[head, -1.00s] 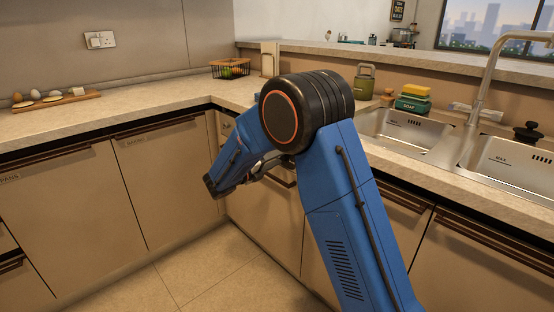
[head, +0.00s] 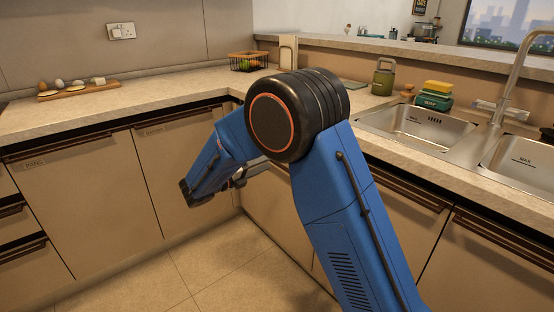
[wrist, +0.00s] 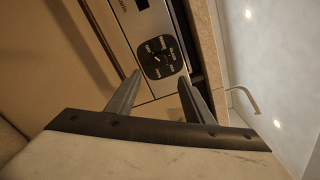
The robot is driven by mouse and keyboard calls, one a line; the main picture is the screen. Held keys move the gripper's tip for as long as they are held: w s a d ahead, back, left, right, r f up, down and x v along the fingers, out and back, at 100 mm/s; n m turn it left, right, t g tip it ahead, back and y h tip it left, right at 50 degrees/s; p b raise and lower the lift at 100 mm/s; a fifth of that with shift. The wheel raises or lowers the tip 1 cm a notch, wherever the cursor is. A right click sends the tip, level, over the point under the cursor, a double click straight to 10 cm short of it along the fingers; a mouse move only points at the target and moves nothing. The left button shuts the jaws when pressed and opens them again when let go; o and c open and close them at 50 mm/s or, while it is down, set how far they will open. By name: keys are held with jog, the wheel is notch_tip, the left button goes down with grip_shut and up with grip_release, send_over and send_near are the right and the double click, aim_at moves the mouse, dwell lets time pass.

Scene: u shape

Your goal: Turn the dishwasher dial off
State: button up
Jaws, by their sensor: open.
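The dishwasher dial (wrist: 157,56) shows in the wrist view as a dark round-cornered plate with white markings, set in a pale metal panel (wrist: 130,25). My gripper (wrist: 160,82) is open, its two dark fingers on either side below the dial, apart from it and empty. The exact dial setting is too small to read. In the head view my gripper (head: 250,172) shows only in part behind my blue arm, near the inner corner of the cabinets. The dial is hidden there.
A stone countertop (head: 165,92) runs above the cabinets (head: 90,190) and turns at the corner. The tiled floor (head: 230,265) is clear.

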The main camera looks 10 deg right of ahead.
jog(key=shift+v, duration=2.05)
jog(key=s+d+r+m+g+y, duration=0.2)
jog(key=s+d+m+g+y, duration=0.15)
jog(key=s+d+m, duration=0.7)
jog(key=s+d+r+m+g+y, duration=0.2)
jog(key=s+d+m+g, duration=0.25)
jog(key=s+d, duration=0.6)
jog(key=s+d+f+m+t+y, duration=0.1)
jog(key=s+m+y, duration=0.4)
jog(key=s+m, duration=0.5)
jog(key=s+d+f+m+t+y, duration=0.1)
jog(key=s+m+y, duration=0.4)
jog(key=s+m, duration=0.5)
jog(key=shift+s+d+f+m+t, duration=0.35)
jog(key=shift+f+m+t, duration=0.15)
jog(key=shift+f+t, duration=0.3)
jog(key=shift+r, duration=0.1)
